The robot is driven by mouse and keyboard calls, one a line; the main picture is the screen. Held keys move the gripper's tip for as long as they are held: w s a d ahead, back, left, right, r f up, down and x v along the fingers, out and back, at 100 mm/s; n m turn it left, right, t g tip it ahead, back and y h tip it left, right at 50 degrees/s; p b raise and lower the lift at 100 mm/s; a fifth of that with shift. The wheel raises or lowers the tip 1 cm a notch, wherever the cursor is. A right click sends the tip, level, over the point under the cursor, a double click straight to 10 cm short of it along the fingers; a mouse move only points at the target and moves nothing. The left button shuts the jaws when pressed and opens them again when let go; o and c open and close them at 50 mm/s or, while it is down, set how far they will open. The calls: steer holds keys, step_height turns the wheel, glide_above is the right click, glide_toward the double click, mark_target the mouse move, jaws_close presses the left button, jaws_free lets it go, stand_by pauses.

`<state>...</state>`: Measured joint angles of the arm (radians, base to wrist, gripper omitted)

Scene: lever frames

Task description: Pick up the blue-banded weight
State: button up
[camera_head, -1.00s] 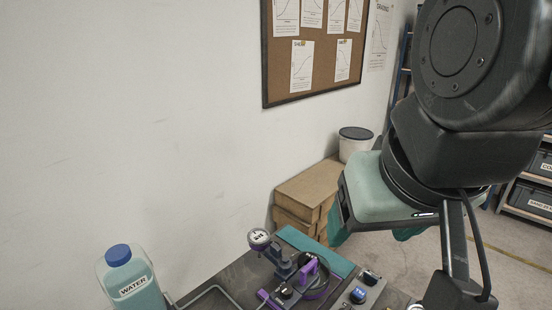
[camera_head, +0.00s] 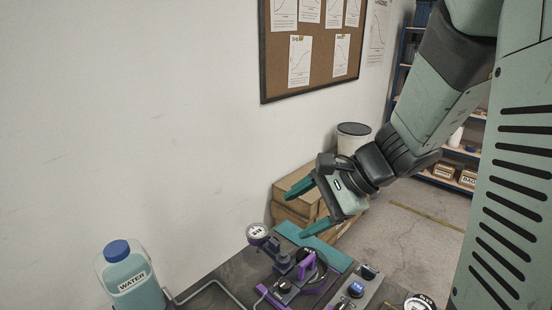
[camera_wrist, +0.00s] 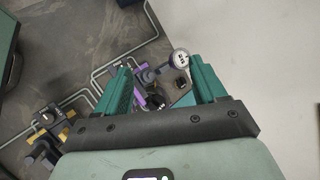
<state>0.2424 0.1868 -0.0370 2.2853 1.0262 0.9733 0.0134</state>
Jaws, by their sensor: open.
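A small dark cylinder with blue on it (camera_head: 355,289), which looks like the blue-banded weight, stands on a grey strip at the bottom of the head view. Another small dark cylinder (camera_head: 369,272) stands just behind it. I cannot make out the blue-banded weight in the wrist view. My gripper (camera_head: 299,211) is open and empty, with its green fingers apart. It is above and left of the weight in the head view, over the far part of the bench. The wrist view shows the same open fingers (camera_wrist: 160,88) around a view of the purple lever frame below.
A purple lever frame (camera_head: 306,265) with a round dial (camera_head: 257,233) stands near the weights. A water bottle (camera_head: 131,279) is at the left. Cardboard boxes (camera_head: 292,211) and a lidded tub (camera_head: 352,139) are behind my gripper. A yellow-marked frame (camera_wrist: 42,119) shows in the wrist view.

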steer(key=w+d+f+m+t+y, duration=0.1)
steer(key=w+d+f+m+t, duration=0.15)
steer(key=w+f+m, duration=0.3)
steer(key=m+t+h, duration=0.1)
steer(key=m+t, duration=0.3)
steer(key=m, duration=0.6)
glide_toward(305, 256)
steer(key=shift+g, duration=0.25)
steer(key=shift+x, duration=3.8)
steer(key=shift+w+r, duration=0.1)
steer(key=shift+r, duration=0.1)
steer(key=c, duration=1.1)
